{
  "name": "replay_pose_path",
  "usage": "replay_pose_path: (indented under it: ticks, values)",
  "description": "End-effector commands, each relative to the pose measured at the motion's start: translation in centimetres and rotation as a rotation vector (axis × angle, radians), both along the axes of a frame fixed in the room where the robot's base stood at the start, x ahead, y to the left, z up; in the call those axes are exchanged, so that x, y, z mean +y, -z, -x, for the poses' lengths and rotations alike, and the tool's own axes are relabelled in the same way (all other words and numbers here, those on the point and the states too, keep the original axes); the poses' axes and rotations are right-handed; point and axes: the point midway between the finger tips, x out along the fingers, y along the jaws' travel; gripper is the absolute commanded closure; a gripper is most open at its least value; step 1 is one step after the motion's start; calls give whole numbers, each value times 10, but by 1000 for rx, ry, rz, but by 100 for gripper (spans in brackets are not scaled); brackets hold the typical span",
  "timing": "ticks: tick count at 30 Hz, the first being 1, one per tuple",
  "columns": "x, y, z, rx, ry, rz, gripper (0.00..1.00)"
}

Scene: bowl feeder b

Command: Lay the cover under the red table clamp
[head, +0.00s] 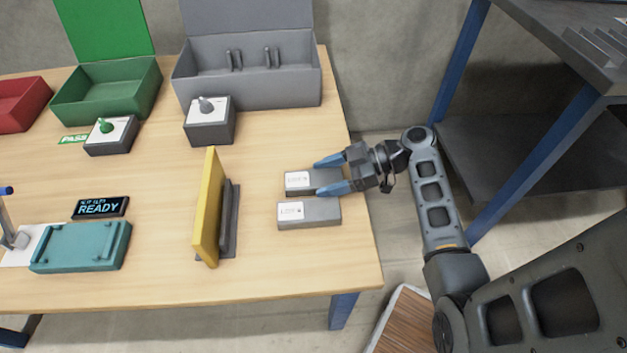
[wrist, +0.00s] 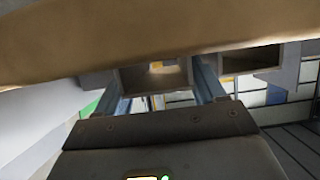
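Two grey box-shaped parts with white labels lie at the table's right end, a far one (head: 300,181) and a near one (head: 311,214). They look like covers; the wrist view shows a hollow end on the one between my fingers (wrist: 152,78). My gripper (head: 321,179) is open, its blue fingers on either side of the far part's right end. I cannot tell whether they touch it. No red table clamp is visible. A small upright device with a blue tip (head: 6,190) is cut off at the left edge.
A yellow panel (head: 207,208) stands upright left of the grey parts. Further left are a teal block (head: 82,247) and a READY display (head: 100,207). Grey (head: 247,93), green (head: 108,99) and red bins line the back, with two switch boxes before them. A dark shelf stands right.

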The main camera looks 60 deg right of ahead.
Motion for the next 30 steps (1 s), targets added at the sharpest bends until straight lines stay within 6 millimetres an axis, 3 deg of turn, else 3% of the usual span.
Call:
replay_pose_path:
  ticks: [2,17,25,30]
  values:
    - [0,0,0,0,0,0,39]
    - [-1,-1,0,-2,1,0,86]
    - [-1,-5,0,-3,0,2,86]
    - [0,-21,0,-2,-2,3,86]
